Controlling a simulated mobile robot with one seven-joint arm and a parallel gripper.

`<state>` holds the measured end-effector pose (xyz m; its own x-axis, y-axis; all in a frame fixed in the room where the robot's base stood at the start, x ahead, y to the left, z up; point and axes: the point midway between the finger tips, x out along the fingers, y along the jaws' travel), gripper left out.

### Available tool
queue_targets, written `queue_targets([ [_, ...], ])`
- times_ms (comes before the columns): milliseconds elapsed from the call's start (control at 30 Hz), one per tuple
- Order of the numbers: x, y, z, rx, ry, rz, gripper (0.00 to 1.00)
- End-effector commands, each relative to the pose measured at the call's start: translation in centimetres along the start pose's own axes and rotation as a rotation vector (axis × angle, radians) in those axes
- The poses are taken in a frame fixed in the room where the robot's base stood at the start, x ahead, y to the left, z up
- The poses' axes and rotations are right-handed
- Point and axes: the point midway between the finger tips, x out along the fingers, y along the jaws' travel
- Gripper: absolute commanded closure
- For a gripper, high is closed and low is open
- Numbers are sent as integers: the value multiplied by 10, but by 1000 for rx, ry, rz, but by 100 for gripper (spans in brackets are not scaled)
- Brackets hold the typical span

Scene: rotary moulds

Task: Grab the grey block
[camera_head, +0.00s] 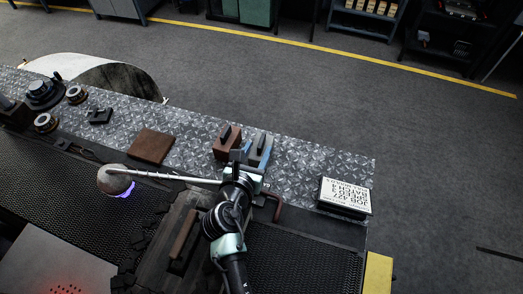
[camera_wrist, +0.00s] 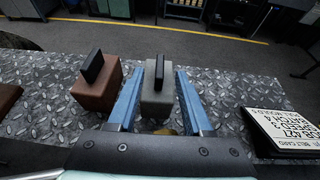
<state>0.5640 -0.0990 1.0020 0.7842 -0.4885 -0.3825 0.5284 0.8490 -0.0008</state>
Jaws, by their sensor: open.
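The grey block (camera_wrist: 149,101), with a black upright handle on top, stands on the diamond-plate surface in the middle of the wrist view. My gripper (camera_wrist: 160,72) is open, with one blue finger on each side of the block. I cannot tell whether either finger touches it. In the head view, my gripper (camera_head: 260,147) covers most of the block.
A brown block (camera_wrist: 97,91) with a black handle stands close to the left of my left finger. A lettered sign (camera_wrist: 288,131) stands to the right. A flat brown plate (camera_head: 152,146) and black fittings (camera_head: 100,116) lie farther left on the metal surface (camera_head: 310,154).

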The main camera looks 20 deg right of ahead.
Motion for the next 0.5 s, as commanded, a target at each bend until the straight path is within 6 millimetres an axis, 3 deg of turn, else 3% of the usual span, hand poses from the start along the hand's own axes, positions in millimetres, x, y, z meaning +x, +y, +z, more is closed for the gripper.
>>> queue_targets([
  [200, 27, 0, 1, 0, -1, -1, 50],
  [500, 32, 0, 0, 1, 0, 0, 50],
])
